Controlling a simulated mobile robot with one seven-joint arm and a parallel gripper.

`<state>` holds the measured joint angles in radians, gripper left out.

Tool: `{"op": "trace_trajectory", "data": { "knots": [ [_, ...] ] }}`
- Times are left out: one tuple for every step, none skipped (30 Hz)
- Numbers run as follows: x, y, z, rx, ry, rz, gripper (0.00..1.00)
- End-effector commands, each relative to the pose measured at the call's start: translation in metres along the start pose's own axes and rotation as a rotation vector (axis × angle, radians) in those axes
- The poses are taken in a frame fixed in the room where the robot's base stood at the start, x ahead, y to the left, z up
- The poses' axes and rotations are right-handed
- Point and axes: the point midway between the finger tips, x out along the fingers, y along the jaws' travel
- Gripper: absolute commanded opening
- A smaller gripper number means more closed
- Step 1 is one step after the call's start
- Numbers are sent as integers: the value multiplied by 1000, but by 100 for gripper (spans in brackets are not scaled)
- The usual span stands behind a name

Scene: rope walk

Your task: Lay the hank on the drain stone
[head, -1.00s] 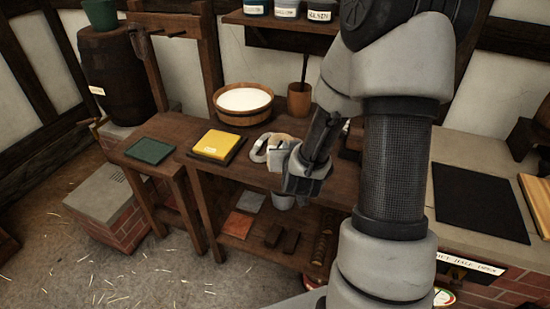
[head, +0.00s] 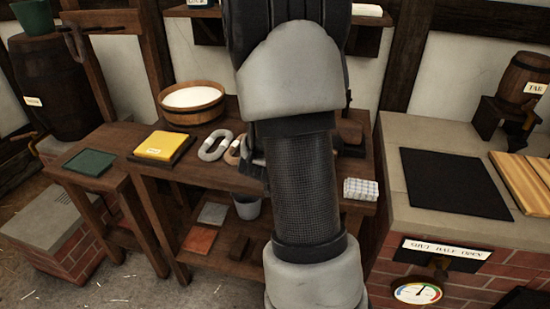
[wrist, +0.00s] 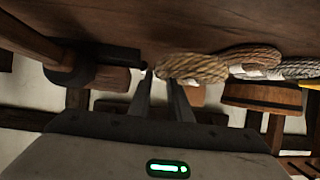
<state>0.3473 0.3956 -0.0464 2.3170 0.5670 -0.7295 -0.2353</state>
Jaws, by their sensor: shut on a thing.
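In the wrist view a tan rope hank (wrist: 192,68) has its near end between the fingertips of my gripper (wrist: 162,78), which is shut on it. A brown hank (wrist: 252,60) and a grey hank (wrist: 300,68) lie in a row beyond it. In the head view the grey hank (head: 215,145) lies on the wooden bench, with part of a tan-brown hank beside it. My arm hides the held hank and most of my gripper there. A grey slab (head: 50,208) on a brick base at lower left looks like the drain stone.
The bench holds a wooden tub (head: 191,104), a yellow block (head: 162,145) and a whitish block (head: 361,189). A green pad (head: 89,163) lies on a lower side table. At right, a black mat (head: 455,181) lies on a brick-fronted counter. The slab's top looks clear.

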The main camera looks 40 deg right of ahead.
Motion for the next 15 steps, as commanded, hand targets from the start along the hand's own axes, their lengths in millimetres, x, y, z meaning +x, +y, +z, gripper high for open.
{"op": "trace_trajectory", "data": {
  "knots": [
    [2,0,5,-1,-1,0,0],
    [4,0,8,-1,-2,0,0],
    [6,0,13,-1,-4,0,0],
    [8,0,17,0,-3,0,0],
    [10,0,22,0,-3,0,0],
    [13,0,28,-1,-4,0,0],
    [14,0,31,-1,-4,0,0],
    [16,0,33,-1,-2,0,0],
    [16,0,34,-1,-1,-1,0],
    [16,0,34,0,-1,-1,0],
    [16,0,34,0,0,-1,0],
    [16,0,33,0,0,-2,0],
    [16,-1,33,0,0,-2,0],
    [16,-1,33,0,0,-2,0],
    [16,-1,33,0,0,-2,0]
  ]
}}
